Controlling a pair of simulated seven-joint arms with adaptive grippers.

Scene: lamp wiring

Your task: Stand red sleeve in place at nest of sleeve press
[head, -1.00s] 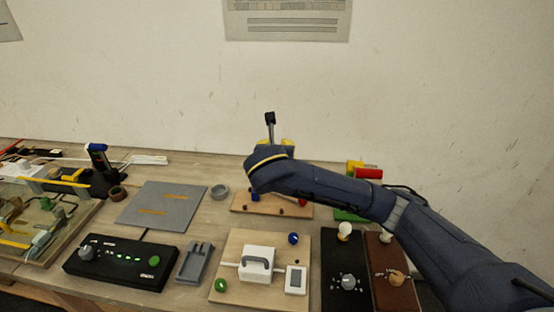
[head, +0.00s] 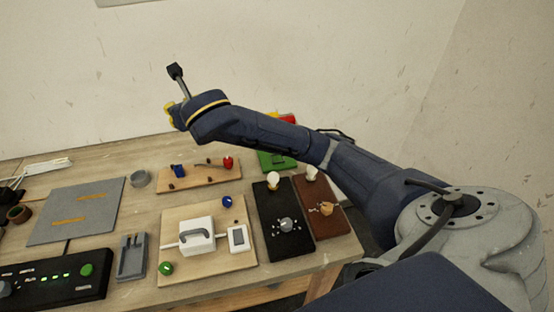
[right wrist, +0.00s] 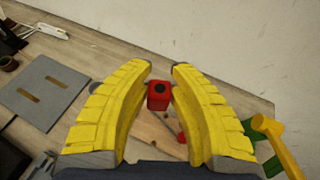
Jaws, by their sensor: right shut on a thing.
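The red sleeve (right wrist: 159,97) is a small red block with a dark hole in its upper face. In the right wrist view it sits between the yellow fingertips of my right gripper (right wrist: 160,82), which is shut on it. In the head view this gripper (head: 176,115) is raised above the back of the table, and the sleeve is hidden there. A green base (head: 276,160) with red and yellow parts stands at the back, partly behind my right arm; it may be the sleeve press. I cannot make out its nest. My left gripper is not in view.
A wooden board (head: 190,185) carries blue and red parts. Another board (head: 215,271) in front holds a white handled box (head: 197,235). Black (head: 268,212) and brown (head: 328,227) panels stand right of it. A grey slotted plate (head: 50,228) lies left, near a grey ring (head: 140,179).

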